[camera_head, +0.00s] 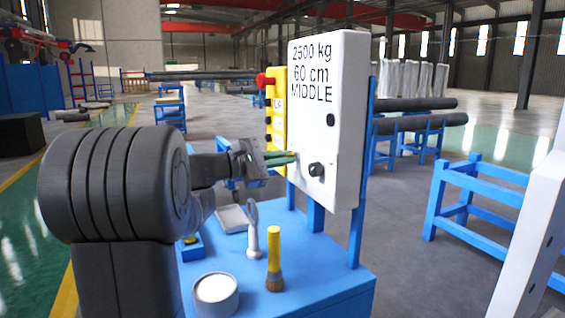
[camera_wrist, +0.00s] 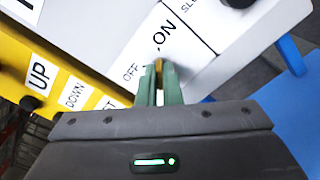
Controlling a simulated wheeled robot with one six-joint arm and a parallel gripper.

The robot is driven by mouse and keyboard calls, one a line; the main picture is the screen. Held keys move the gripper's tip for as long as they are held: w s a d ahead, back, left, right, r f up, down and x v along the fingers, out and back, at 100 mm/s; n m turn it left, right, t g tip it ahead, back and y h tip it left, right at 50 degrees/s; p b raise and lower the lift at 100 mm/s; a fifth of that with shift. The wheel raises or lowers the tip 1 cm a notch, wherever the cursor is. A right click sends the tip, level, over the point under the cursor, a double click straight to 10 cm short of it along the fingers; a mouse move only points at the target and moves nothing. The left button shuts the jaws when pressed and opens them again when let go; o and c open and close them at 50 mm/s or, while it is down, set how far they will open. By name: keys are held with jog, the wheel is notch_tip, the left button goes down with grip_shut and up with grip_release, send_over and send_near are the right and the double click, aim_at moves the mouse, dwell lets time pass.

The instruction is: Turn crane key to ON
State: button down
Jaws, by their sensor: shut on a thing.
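The white control panel (camera_head: 325,125) stands upright on the blue bench, marked "2500 kg 60 cm MIDDLE". My gripper (camera_head: 290,157) reaches its lower left part from the left. In the wrist view the green fingers of my gripper (camera_wrist: 159,80) are shut on a small brass-coloured crane key (camera_wrist: 160,66) at the panel face. The ON label (camera_wrist: 164,35) is just above the fingertips and the OFF label (camera_wrist: 130,72) is to their left. The fingers hide most of the key, so its exact angle is unclear.
A yellow button box (camera_head: 276,110) with a red knob (camera_head: 264,80) stands beside the panel. A black knob (camera_head: 316,170) sits right of my gripper. The blue bench (camera_head: 325,275) holds a white cup (camera_head: 216,294), a yellow-handled brush (camera_head: 274,258), a wrench-like tool (camera_head: 253,235) and a tray (camera_head: 231,219).

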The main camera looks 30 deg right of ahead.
jog(key=c, duration=1.6)
grip_release()
jog(key=shift+a, duration=0.1)
jog(key=w+a+p, duration=0.1)
jog(key=a, duration=1.2)
jog(key=shift+w+a, duration=0.3)
jog(key=s+d, duration=0.1)
jog(key=d, duration=1.2)
jog(key=shift+s+d+b, duration=0.3)
jog(key=shift+d+b, duration=0.1)
jog(key=shift+b, duration=0.05)
